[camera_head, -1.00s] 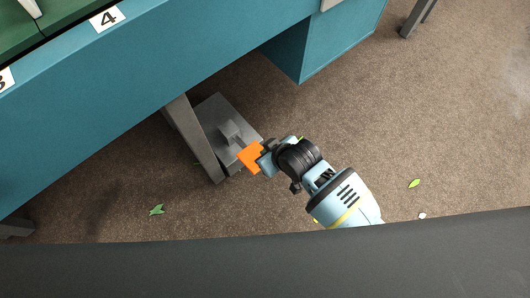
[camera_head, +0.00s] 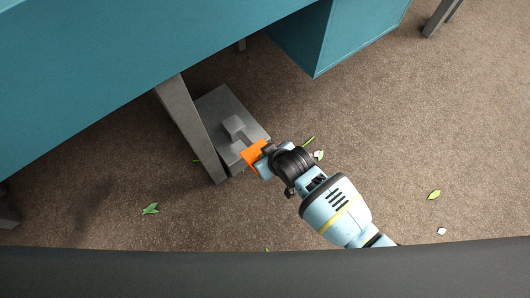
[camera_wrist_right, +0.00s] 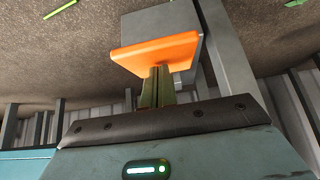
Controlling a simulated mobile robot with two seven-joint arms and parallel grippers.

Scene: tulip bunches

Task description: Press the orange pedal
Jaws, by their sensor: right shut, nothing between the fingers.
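The orange pedal (camera_head: 252,154) is a flat plate joined to a grey base box (camera_head: 215,107) on the floor, beside a grey table leg. In the right wrist view the orange plate (camera_wrist_right: 155,50) is in front of my fingers, with a grey block behind it. My right gripper (camera_head: 265,153) is at the pedal's right edge in the head view. In the wrist view its fingers (camera_wrist_right: 157,82) are shut and empty, with their tips at the plate's near edge. I cannot tell whether they touch or press it. My left gripper is not in view.
A teal table (camera_head: 130,60) with a box-like teal side (camera_head: 325,40) overhangs the pedal base. A grey table leg (camera_head: 190,130) stands close on its left. Several green leaves (camera_head: 150,209) lie on the brown carpet, which is open to the right.

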